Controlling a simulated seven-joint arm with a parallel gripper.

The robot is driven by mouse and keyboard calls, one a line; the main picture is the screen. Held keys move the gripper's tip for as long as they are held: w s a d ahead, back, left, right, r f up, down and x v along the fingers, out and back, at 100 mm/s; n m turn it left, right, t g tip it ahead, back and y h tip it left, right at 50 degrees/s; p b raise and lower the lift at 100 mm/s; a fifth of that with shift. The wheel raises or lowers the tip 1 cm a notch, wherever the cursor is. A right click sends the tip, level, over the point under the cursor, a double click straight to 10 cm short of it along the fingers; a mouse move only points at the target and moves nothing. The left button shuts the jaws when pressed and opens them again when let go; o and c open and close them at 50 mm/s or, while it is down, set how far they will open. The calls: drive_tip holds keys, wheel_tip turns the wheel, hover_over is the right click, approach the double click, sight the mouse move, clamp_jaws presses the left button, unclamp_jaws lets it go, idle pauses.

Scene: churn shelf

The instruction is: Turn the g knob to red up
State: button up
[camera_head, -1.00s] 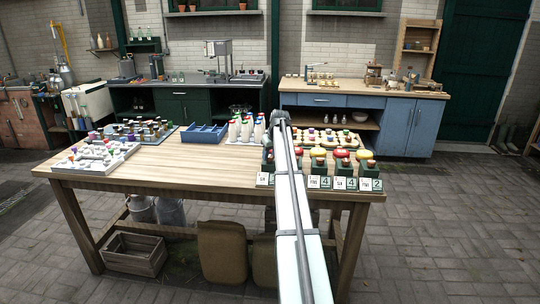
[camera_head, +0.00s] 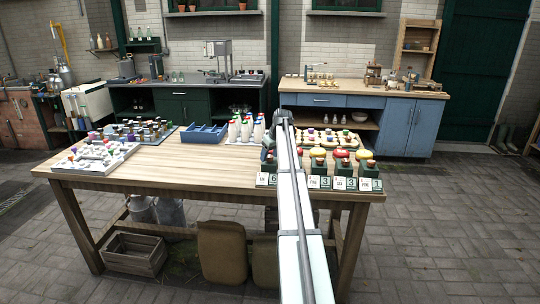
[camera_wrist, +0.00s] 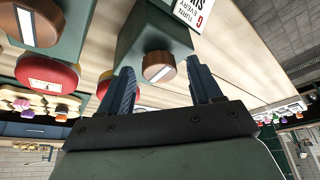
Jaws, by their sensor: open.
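In the wrist view a round copper-brown knob (camera_wrist: 159,66) with a white pointer bar sits on the face of a green box (camera_wrist: 150,35). The card beside it (camera_wrist: 190,12) reads "turn every" with a red letter that looks like G, upside down. My gripper (camera_wrist: 162,86) is open, its two blue fingers apart, with the knob framed just beyond their tips. I cannot tell whether a finger touches it. In the head view the green knob boxes (camera_head: 343,170) stand at the table's front right; my arm hides my gripper and part of the row.
A second brown knob (camera_wrist: 38,24) with a white bar and a red dome (camera_wrist: 48,76) are left in the wrist view. A blue tray (camera_head: 204,134) and bottles stand behind. The table's middle (camera_head: 200,165) is clear.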

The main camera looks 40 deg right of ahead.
drive_tip(key=v, duration=1.4)
drive_tip(key=shift+w+f, duration=0.1)
idle(0.4)
